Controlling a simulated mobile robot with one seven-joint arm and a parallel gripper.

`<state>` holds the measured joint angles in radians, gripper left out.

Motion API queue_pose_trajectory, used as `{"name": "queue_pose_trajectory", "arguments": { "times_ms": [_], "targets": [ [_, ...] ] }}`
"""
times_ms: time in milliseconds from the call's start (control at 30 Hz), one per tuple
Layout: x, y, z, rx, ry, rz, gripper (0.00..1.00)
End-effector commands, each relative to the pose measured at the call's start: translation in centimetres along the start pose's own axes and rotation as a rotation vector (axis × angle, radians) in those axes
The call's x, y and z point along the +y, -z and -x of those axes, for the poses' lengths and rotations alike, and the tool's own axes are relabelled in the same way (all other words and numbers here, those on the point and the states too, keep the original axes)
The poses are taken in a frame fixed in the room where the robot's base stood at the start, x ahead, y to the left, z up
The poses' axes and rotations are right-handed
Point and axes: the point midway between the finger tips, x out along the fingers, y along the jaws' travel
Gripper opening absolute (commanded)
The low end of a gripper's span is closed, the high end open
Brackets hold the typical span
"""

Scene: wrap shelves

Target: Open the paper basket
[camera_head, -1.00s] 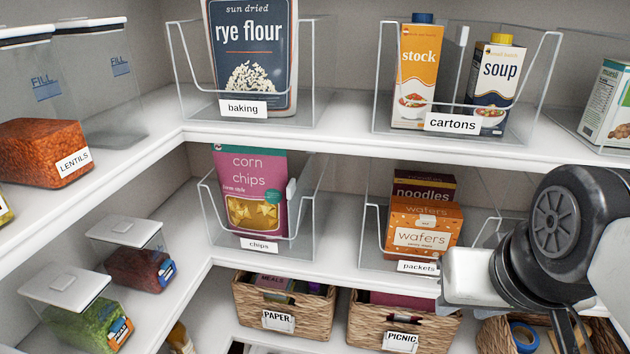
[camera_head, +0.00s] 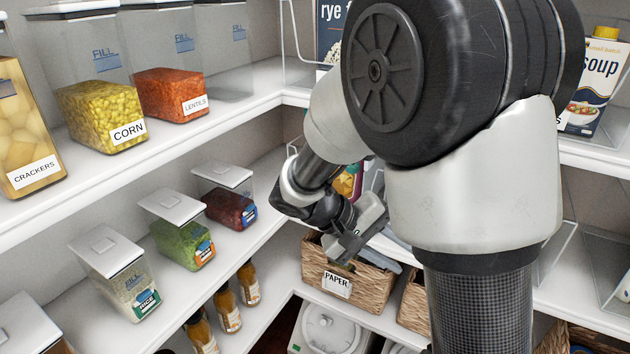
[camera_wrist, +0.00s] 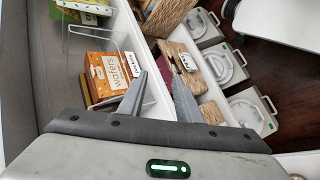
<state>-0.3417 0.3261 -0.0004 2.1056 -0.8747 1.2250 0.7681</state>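The paper basket (camera_head: 350,284) is a brown woven basket with a white PAPER label, on the lower shelf near the corner in the head view. Some contents show above its rim. My gripper (camera_head: 346,247) is over its rim area in the head view; whether it touches cannot be told. In the wrist view my gripper (camera_wrist: 160,75) has its two grey fingers spread apart, with nothing held between them. A woven basket (camera_wrist: 182,68) with a label lies beyond them; the label is too small to read. My arm hides part of the shelves.
Another woven basket (camera_head: 413,300) stands right of the paper basket. Bottles (camera_head: 228,308) and a white appliance (camera_head: 328,330) are on the level below. Lidded containers line the left shelves. A wafers box (camera_wrist: 106,73) sits on the shelf beside my fingers in the wrist view.

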Motion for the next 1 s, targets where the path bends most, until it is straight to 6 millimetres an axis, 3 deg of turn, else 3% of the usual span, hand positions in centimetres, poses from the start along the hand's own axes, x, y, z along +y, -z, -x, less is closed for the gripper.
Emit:
{"name": "queue_pose_trajectory", "arguments": {
  "times_ms": [267,500,700,800,1000],
  "targets": [
    [-7.0,7.8,-2.4,0.152,-0.361,0.100,0.31],
    [-16.5,12.9,-4.0,0.424,-0.588,0.172,0.31],
    [-25.2,14.5,-5.3,0.683,-0.678,0.226,0.31],
    [-28.5,14.5,-5.9,0.782,-0.690,0.245,0.31],
    [-31.5,14.4,-6.6,0.880,-0.690,0.261,0.31]
  ]
}}
